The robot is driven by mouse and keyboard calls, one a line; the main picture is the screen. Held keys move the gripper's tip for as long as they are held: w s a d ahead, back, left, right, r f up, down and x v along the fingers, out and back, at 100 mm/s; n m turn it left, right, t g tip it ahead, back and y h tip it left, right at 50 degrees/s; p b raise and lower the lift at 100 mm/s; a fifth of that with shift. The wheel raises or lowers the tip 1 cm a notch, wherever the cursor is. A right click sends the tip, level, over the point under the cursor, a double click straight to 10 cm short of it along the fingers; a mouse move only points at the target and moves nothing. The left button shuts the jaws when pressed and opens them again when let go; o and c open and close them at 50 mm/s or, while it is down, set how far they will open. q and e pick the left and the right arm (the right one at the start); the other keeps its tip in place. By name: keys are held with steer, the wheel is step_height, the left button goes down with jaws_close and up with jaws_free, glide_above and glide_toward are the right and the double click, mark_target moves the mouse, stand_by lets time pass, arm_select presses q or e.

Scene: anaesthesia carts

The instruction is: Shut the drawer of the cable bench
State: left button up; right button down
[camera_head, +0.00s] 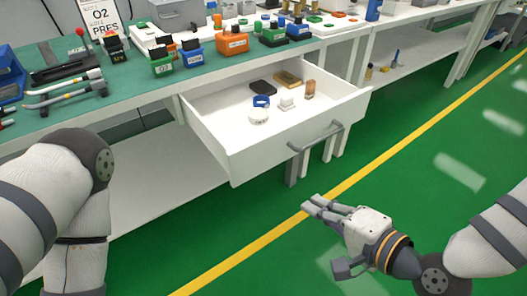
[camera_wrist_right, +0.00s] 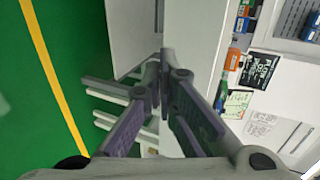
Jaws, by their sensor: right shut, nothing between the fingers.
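The white drawer (camera_head: 234,165) of the cable bench (camera_head: 125,99) stands pulled out toward me in the head view. A grey bar handle (camera_head: 316,137) is on its front panel. Inside lie a blue ring, a white roll, a black item, a tan block and other small things. My right gripper (camera_head: 310,204) is shut and empty, in front of and below the handle, apart from the drawer. In the right wrist view its fingertips (camera_wrist_right: 164,60) meet in front of pale bench surfaces. My left arm shows at the left, but its gripper is out of view.
The green bench top carries orange (camera_head: 232,41), blue and green boxes and black tools with grey handles (camera_head: 65,92). A lower shelf (camera_head: 150,195) lies under the bench. The green floor with a yellow line (camera_head: 250,253) is clear in front of the drawer.

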step_height(320, 180, up, 2)
steer(key=w, duration=0.2)
glide_toward(265, 159)
step_height(265, 159, down, 3)
steer(key=shift+t, duration=0.5)
steer(key=w+a, duration=0.1)
steer(key=w, duration=0.1)
steer(key=w+a+b, duration=0.1)
steer(key=w+a, duration=0.1)
steer(key=shift+a+r, duration=0.1)
steer(key=shift+r, duration=0.1)
steer(key=shift+w+a+y, duration=0.25)
steer(key=shift+w+y, duration=0.05)
steer(key=shift+w, duration=0.05)
arm_select(q)
steer(key=shift+s+f, duration=0.65)
